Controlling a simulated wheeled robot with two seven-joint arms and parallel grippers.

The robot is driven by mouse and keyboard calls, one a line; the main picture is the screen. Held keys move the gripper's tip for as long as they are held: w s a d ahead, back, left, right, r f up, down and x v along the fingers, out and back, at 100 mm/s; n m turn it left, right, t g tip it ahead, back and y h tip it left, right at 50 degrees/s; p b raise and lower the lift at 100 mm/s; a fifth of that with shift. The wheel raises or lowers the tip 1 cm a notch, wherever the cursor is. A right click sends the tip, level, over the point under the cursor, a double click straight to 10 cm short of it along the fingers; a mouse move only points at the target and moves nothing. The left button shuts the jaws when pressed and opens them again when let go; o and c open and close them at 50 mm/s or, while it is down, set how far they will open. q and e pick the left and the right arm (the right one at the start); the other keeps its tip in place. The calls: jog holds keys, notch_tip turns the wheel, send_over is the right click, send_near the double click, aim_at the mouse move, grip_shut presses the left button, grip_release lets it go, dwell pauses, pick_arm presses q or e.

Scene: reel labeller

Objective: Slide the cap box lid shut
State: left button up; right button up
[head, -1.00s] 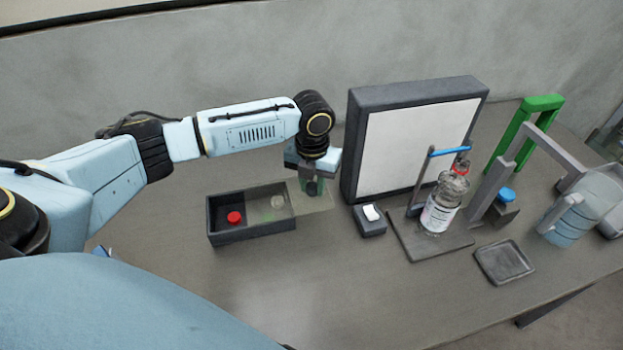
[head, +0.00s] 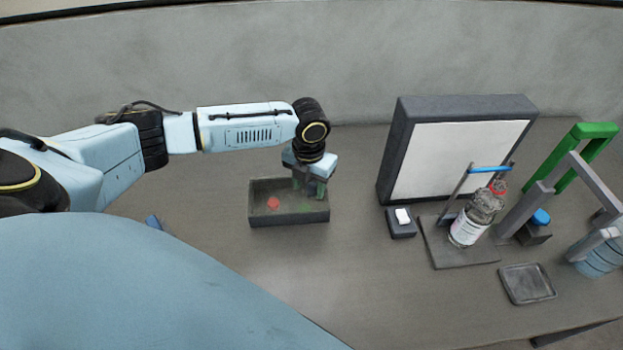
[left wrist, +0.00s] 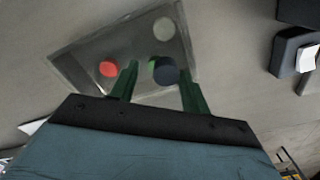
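The cap box (head: 289,219) is a dark open-topped tray on the table. Its see-through lid (head: 290,192) now lies over the box, over the red cap (head: 273,203); a small gap at the left end cannot be ruled out. In the left wrist view the red cap (left wrist: 108,69) and a pale cap (left wrist: 164,28) show through the lid. My left gripper (head: 309,190) points down over the right part of the box. In the left wrist view its green fingers (left wrist: 158,80) stand apart around the lid's dark round knob (left wrist: 166,70), with a gap on the left. My right gripper is not seen.
A grey-framed white panel (head: 460,155) stands right of the box. The table before the box is clear.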

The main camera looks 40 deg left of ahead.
pick_arm(q)
jog(key=shift+d, duration=0.15)
jog(key=shift+r, duration=0.15)
notch_tip(320, 180, up, 13)
dwell(0.5)
dwell(0.4)
